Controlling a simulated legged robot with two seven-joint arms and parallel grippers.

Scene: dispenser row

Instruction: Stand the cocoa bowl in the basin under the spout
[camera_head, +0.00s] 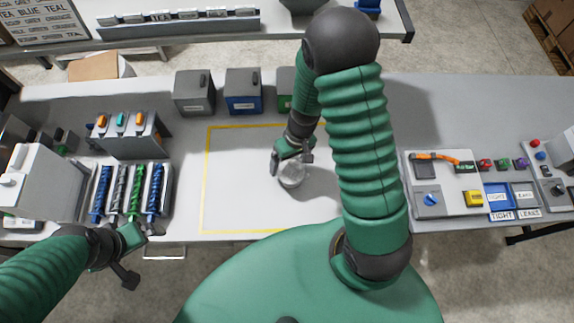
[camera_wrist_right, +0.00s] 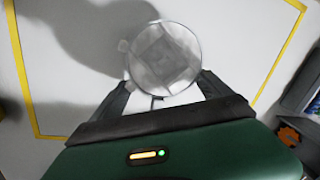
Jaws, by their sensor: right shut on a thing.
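My right gripper (camera_head: 290,160) is shut on a clear, round vessel (camera_head: 292,175) over the yellow-outlined area of the bench. In the right wrist view the vessel (camera_wrist_right: 163,58) shows its round rim and a squarish pattern inside, between my two dark fingers (camera_wrist_right: 165,92). I see no cocoa marking on it. I cannot tell whether it touches the bench. My left gripper (camera_head: 140,257) is empty, its fingers apart, near the bench's front left edge. A spout and basin cannot be made out for certain; my right arm hides part of the bench.
A grey box (camera_head: 194,93), a blue-fronted box (camera_head: 243,92) and a partly hidden green box (camera_head: 286,88) stand behind the yellow outline (camera_head: 206,165). A rack of coloured coils (camera_head: 168,185) stands left. A control panel (camera_head: 445,205) lies right. The outlined area is otherwise clear.

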